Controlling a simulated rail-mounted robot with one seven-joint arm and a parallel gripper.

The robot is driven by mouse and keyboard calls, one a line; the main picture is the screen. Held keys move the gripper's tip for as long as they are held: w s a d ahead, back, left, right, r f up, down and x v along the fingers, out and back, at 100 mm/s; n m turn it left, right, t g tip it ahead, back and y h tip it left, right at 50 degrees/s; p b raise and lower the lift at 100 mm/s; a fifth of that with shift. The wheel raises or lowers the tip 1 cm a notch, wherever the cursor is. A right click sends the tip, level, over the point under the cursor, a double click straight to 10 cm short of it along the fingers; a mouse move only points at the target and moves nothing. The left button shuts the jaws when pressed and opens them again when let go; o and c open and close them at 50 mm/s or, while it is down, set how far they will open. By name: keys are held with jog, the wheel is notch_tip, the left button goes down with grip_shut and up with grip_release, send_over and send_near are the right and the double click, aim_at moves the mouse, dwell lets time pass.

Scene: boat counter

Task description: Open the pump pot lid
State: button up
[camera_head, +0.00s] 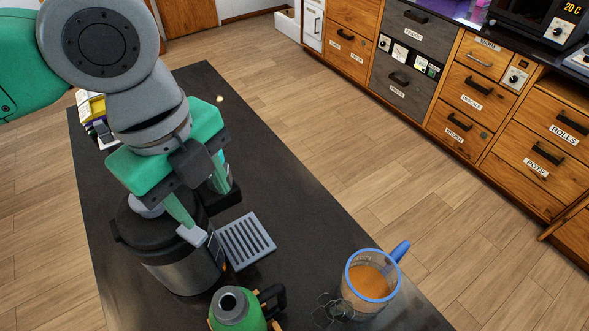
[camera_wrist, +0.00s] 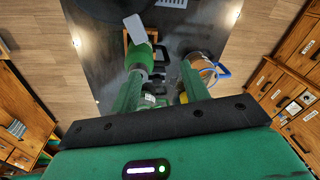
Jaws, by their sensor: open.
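The pump pot (camera_head: 183,268) stands on the dark counter in the head view, with a steel body and a black lid (camera_head: 150,228). The lid looks shut. My gripper (camera_head: 207,212) is over the pot's right side, pointing down, with its fingers apart. The nearer fingertip is close to the lid's right edge; I cannot tell if it touches. My wrist hides part of the lid. The wrist view shows both green fingers of my gripper (camera_wrist: 162,72) spread, with nothing clearly held.
A slotted grey tray (camera_head: 247,241) lies right of the pot. A green kettle (camera_head: 236,312) with a black handle stands in front. A clear mug with blue rim (camera_head: 372,283) is further right. A yellow-and-white item (camera_head: 92,106) lies at the back left. The counter's far middle is clear.

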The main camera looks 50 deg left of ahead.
aim_at(192, 232)
jog(key=s+a, duration=0.1)
jog(key=s+a+n+g, duration=0.1)
jog(key=shift+s+a+f+y, duration=0.2)
jog(key=shift+s+a+y, duration=0.1)
jog(key=shift+s+a, duration=0.1)
notch_tip(192, 232, down, 8)
jog(key=shift+r+p, duration=0.1)
jog(key=shift+p, duration=0.5)
jog(key=shift+w, duration=0.1)
grip_shut()
